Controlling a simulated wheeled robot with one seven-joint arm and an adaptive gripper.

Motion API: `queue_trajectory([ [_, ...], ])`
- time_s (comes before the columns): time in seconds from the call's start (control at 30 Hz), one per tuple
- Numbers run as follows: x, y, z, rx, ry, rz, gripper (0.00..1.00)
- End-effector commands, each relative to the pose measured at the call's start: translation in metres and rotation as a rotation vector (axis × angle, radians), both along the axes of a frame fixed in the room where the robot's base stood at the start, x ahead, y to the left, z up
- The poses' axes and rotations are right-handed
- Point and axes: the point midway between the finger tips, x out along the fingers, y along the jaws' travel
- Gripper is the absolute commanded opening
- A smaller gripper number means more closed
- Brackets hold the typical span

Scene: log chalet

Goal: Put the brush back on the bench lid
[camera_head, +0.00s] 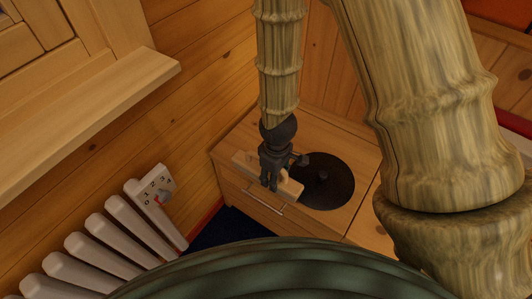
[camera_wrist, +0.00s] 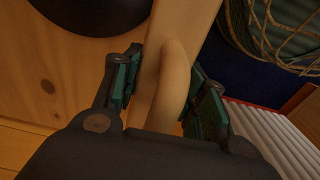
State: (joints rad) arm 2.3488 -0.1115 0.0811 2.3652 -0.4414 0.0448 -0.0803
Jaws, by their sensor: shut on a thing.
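The brush (camera_head: 290,190) is a long pale wooden block with a rounded tan grip on it; the grip (camera_wrist: 174,85) shows in the wrist view. My gripper (camera_head: 268,185) points down and is shut on the grip, with one finger on each side. The brush is at the front edge of the wooden bench lid (camera_head: 317,133), along that edge. I cannot tell whether it touches the lid or hangs just above it. My gripper hides the brush's middle in the head view, and its underside is not visible.
A black round disc (camera_head: 335,189) with a small knob lies on the lid, right of the brush. The bench front has a metal handle (camera_head: 264,201). A white radiator (camera_head: 115,235) stands left, below a window sill.

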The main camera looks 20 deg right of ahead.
Motion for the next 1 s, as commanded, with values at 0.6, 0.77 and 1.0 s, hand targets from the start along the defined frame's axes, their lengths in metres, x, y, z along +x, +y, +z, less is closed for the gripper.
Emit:
queue_trajectory([
  [0.6, 0.103, -0.030, -0.011, 0.003, -0.002, 0.001, 0.18],
  [0.77, 0.132, -0.038, -0.013, 0.002, -0.002, 0.004, 0.18],
  [1.0, 0.152, -0.044, -0.015, 0.001, -0.001, 0.004, 0.18],
])
